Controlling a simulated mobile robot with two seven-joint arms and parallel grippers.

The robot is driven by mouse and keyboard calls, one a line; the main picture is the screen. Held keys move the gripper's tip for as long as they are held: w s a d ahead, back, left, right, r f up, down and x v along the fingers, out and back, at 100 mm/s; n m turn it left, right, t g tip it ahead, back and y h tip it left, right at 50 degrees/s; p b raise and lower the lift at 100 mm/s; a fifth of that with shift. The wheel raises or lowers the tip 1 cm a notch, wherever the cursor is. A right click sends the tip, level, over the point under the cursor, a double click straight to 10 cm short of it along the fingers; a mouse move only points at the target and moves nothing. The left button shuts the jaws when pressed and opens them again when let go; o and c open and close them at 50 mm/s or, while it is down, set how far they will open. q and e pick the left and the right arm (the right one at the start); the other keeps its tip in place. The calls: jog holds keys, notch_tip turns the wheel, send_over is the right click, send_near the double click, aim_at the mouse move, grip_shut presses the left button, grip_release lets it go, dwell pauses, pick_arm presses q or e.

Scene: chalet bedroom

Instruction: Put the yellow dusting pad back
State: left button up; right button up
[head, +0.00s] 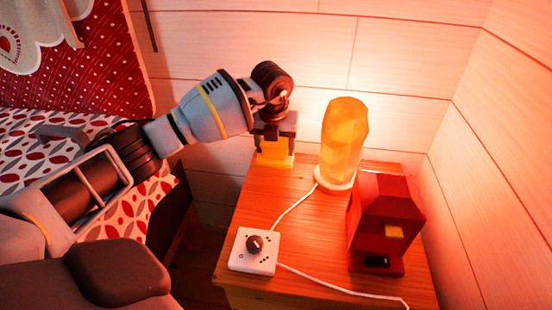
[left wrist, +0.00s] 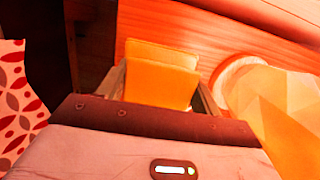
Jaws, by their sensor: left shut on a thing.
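The yellow dusting pad (head: 274,159) is at the back left corner of the wooden nightstand (head: 262,203). My left gripper (head: 275,142) points down from above and is shut on the pad. In the left wrist view the pad (left wrist: 160,72) sits between the fingers, with the nightstand top (left wrist: 215,35) behind it. I cannot tell whether the pad touches the wood or hangs just above it. My right gripper is not in view.
A glowing faceted lamp (head: 343,140) stands just right of the pad. A red house-shaped box (head: 385,225) is at the right. A white dimmer box (head: 252,251) with a cord (head: 296,204) lies at the front left. The bed (head: 115,205) is at the left.

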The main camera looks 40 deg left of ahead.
aim_at(275, 156)
pick_arm(q)
jog(key=shift+w+a, duration=0.1)
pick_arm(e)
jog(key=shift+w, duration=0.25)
pick_arm(q)
jog(key=shift+f, duration=0.2)
notch_tip(275, 156, down, 3)
jog(key=shift+f+b, duration=0.15)
jog(key=shift+b, duration=0.55)
jog(key=o, duration=0.7)
jog(key=shift+o, duration=0.9)
jog(key=r+p, duration=0.1)
jog(key=r, duration=0.2)
jog(key=s+r+p, duration=0.1)
jog(key=r, duration=0.3)
jog(key=d+r+p, duration=0.1)
jog(key=r, duration=0.2)
jog(key=shift+s+r+p, duration=0.25)
jog(key=shift+r+p, duration=0.05)
jog(key=shift+p, duration=0.05)
jog(key=shift+s+r, duration=0.15)
jog(key=shift+r, duration=0.6)
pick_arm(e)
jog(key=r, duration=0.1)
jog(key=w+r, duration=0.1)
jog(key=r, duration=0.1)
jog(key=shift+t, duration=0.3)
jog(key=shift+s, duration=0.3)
